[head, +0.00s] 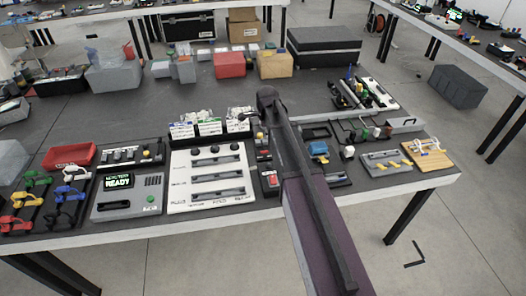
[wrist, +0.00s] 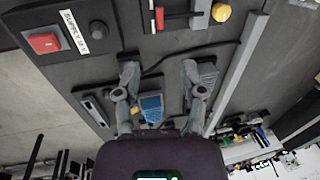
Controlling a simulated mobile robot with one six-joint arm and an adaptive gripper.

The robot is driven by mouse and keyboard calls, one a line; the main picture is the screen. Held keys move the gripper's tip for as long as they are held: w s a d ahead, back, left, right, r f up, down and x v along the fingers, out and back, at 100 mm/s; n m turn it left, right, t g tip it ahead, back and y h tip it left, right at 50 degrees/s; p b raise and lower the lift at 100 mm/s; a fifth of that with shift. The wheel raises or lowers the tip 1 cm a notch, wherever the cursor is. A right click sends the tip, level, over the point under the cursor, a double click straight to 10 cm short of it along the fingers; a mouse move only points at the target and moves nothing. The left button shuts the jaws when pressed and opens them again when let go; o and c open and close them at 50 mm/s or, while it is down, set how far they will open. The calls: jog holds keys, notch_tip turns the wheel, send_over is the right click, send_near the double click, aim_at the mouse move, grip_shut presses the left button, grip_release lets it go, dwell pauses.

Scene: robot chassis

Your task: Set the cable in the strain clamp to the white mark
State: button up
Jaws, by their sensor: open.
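A dark cable (wrist: 214,48) runs across the table in the wrist view, beyond my fingertips. A blue block on a dark base (wrist: 151,106) shows between my fingers; it also shows in the head view (head: 318,149), just right of my arm. I cannot tell whether this is the strain clamp. No white mark on the cable can be made out. My gripper (wrist: 159,70) is open, its two fingers apart with nothing gripped. In the head view my arm hides the gripper. How high the fingertips are above the table is unclear.
A red button (wrist: 43,42) with a supply label is at upper left in the wrist view. A long grey rail (wrist: 237,73) lies right of my fingers. In the head view, a white slotted panel (head: 177,202) is left of my arm and a wooden board (head: 429,157) at right.

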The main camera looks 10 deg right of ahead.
aim_at(264, 152)
jog(key=shift+w+f+b, duration=0.4)
jog(key=shift+f+b, duration=1.7)
jog(key=shift+f, duration=0.05)
jog(key=shift+w+f+b, duration=0.45)
jog(key=shift+f+b, duration=1.6)
jog(key=shift+f, duration=0.1)
jog(key=shift+w+f+b, duration=0.4)
jog(key=shift+f+b, duration=1.7)
jog(key=shift+f, duration=0.05)
grip_shut()
